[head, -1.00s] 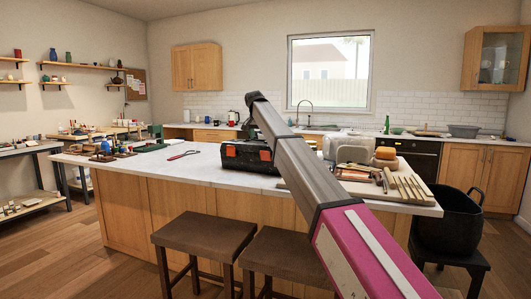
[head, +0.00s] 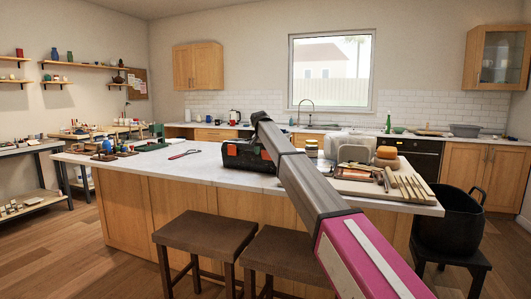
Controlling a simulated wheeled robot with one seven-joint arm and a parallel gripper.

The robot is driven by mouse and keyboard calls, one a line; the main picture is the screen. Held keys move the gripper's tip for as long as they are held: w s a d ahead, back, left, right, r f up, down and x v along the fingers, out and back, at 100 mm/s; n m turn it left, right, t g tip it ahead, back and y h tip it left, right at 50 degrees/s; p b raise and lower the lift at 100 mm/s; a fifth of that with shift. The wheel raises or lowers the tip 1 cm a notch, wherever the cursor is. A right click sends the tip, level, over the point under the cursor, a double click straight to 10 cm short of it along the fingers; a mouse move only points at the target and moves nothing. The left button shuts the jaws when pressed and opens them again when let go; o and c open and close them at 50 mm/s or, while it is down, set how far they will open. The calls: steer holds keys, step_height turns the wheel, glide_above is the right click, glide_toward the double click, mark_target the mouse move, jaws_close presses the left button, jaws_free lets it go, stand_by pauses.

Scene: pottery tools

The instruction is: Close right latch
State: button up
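A dark toolbox (head: 246,162) with orange latches stands on the white island top, left of my arm. Its left latch (head: 231,150) shows on the front face. The right latch (head: 265,155) shows as a small orange patch close to the edge of my arm. Whether either latch is open or closed is too small to tell. My arm crosses in front of the toolbox's right side and hides part of it. My gripper cannot be made out; only arm links show.
Right of my arm, the island (head: 190,172) holds a board (head: 352,187) with wooden tools, sponges and a clear container. A red-handled tool (head: 184,154) lies left of the toolbox, with bare counter around it. Two brown stools (head: 205,232) stand in front.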

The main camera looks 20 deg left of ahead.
steer(key=c, duration=0.8)
steer(key=shift+w+r+g, duration=0.15)
steer(key=shift+w+g, duration=0.15)
steer(key=shift+g, duration=0.4)
steer(key=o, duration=0.9)
steer(key=shift+r, duration=0.1)
steer(key=v, duration=1)
steer(key=shift+s+d+r, duration=0.1)
steer(key=shift+r, duration=0.25)
